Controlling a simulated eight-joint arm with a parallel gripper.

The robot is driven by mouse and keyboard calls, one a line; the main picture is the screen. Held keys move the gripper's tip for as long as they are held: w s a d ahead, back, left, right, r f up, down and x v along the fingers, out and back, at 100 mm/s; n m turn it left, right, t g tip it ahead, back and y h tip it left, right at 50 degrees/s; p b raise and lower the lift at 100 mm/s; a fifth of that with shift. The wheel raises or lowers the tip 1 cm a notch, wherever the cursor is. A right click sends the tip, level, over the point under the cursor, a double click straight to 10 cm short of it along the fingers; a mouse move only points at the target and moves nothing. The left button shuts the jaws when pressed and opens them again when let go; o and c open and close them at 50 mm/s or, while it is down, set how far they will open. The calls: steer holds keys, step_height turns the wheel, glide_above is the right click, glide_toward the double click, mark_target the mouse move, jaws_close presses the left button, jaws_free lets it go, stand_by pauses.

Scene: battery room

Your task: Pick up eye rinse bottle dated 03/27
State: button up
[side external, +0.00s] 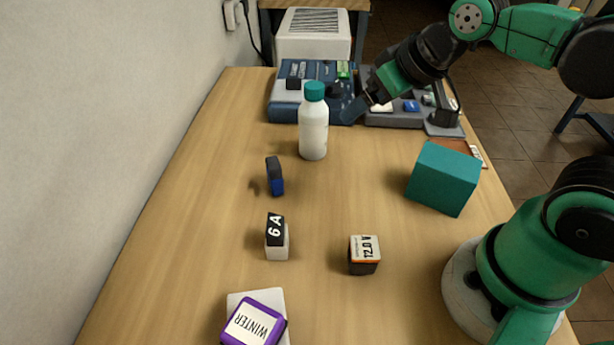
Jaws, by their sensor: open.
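A white bottle (314,138) with a teal screw cap stands upright on the table, left of the picture's middle towards the back. Its date is not readable here, so I cannot confirm 03/27. No other bottle shows. My gripper (366,107) is open, to the right of the bottle and apart from it, pointing down and left in front of the devices at the back. Its fingertips are small and hard to make out against them.
A dark blue block (275,176), a 6A block (277,238), a 12.0 V block (364,255) and a purple WINTER piece (253,323) lie nearer. A teal box (443,178) sits right. A blue device (283,104) stands behind the bottle. The table's left side is clear beside the wall.

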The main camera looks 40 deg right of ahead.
step_height(320, 180, up, 3)
steer(key=n+t+y, duration=0.4)
steer(key=n+y, duration=0.3)
glide_above(321, 86)
steer(key=s+d, duration=0.2)
steer(key=f, duration=0.5)
steer(key=shift+a+f, duration=0.1)
steer(key=shift+a, duration=0.2)
steer(key=shift+s+f+x, duration=0.1)
steer(key=shift+f+x, duration=0.1)
steer(key=shift+x, duration=1.3)
steer(key=shift+s+f+x, duration=0.1)
steer(key=shift+f+x, duration=0.1)
steer(key=shift+x, duration=1.35)
steer(key=shift+d, duration=0.1)
jaws_close()
